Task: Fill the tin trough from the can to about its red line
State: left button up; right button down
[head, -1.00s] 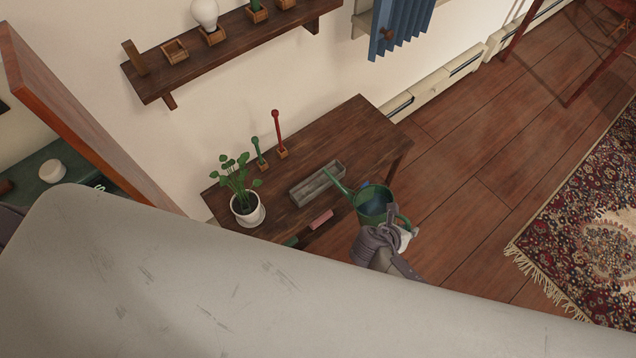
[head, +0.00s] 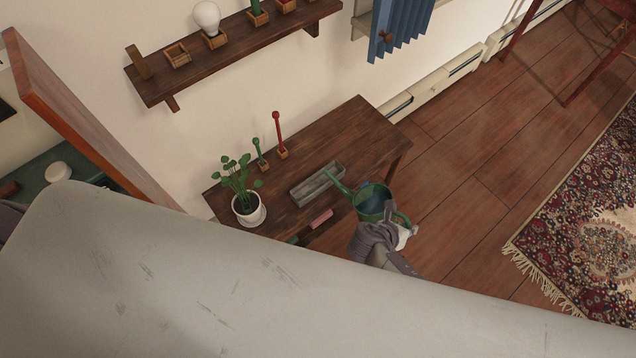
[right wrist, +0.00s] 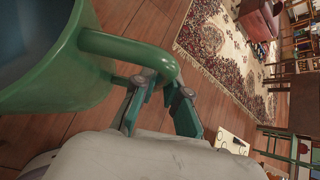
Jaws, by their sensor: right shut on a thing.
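The green watering can (head: 371,203) is held by my right gripper (head: 392,228) just off the front edge of the table, its spout reaching left over the right end of the tin trough. Bluish water seems to show inside the can. In the right wrist view my right gripper (right wrist: 160,92) is shut on the handle of the can (right wrist: 70,75). The grey tin trough (head: 316,185) lies on the table. Its red line and any water in it are too small to make out. My left gripper is not in view.
The wooden table (head: 355,130) also bears a potted plant (head: 249,213), a green peg (head: 259,152) and a red peg (head: 279,135) in small holders, and a pink block (head: 321,217). A shelf (head: 235,50) hangs above. The table's back right is clear.

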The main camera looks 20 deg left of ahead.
jog(key=shift+w+a+r, duration=0.1)
jog(key=shift+r, duration=0.2)
jog(key=shift+r+p, duration=0.3)
jog(key=shift+p, duration=0.25)
jog(key=shift+r+h+p, duration=0.3)
jog(key=shift+r+p, duration=0.05)
jog(key=shift+p, duration=0.05)
dwell(1.4)
jog(key=shift+a+r+p, duration=0.1)
jog(key=shift+r+p, duration=0.2)
jog(key=shift+p, duration=0.05)
jog(key=shift+r, duration=0.15)
dwell(1.3)
jog(key=shift+w+r+p, duration=0.1)
jog(key=shift+r+p, duration=0.15)
jog(key=shift+p, duration=0.2)
jog(key=shift+a+r+p, duration=0.15)
jog(key=shift+r+p, duration=0.15)
jog(key=shift+r, duration=0.05)
jog(key=shift+r+n+h+p, duration=0.3)
dwell(1.5)
